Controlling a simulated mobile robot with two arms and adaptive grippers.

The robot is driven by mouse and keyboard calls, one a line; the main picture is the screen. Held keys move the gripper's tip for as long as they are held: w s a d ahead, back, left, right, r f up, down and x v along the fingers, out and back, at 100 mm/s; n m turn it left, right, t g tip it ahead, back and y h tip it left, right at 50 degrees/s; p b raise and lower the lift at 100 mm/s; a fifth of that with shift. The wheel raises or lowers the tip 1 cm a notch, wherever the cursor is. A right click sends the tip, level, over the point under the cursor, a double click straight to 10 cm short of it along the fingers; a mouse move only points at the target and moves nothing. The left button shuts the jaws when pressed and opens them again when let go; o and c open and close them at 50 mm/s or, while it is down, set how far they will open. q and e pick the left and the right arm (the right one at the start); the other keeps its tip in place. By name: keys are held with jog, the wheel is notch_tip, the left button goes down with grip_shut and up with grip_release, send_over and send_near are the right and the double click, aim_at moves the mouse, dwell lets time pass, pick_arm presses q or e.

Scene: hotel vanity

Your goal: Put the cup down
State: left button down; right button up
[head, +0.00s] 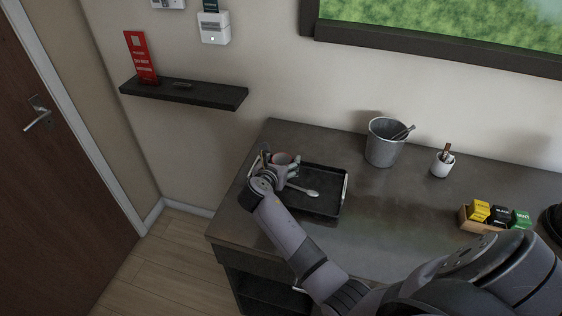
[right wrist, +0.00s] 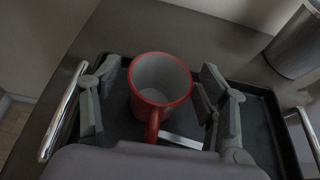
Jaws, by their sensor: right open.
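A red cup (right wrist: 160,88) with a pale inside stands upright on the black tray (right wrist: 262,112), its handle toward my wrist camera. In the head view the cup (head: 281,160) is partly hidden by my right gripper (head: 279,162). The right gripper also shows in the right wrist view (right wrist: 152,108), its fingers spread on both sides of the cup with gaps visible. The tray (head: 325,207) lies on the dark vanity top and has metal handles. A spoon (head: 304,191) lies on the tray beside the cup. My left gripper is not in view.
A grey bucket (head: 382,145) with tongs stands right of the tray, also in the right wrist view (right wrist: 298,42). Further right are a small white holder (head: 443,165) and a wooden box (head: 480,224) of tea packets. The vanity top (head: 395,205) between them is clear.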

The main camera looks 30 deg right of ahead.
jog(key=shift+r, duration=0.1)
jog(key=b+v, duration=0.1)
jog(key=v, duration=1.1)
jog(key=shift+s, duration=0.1)
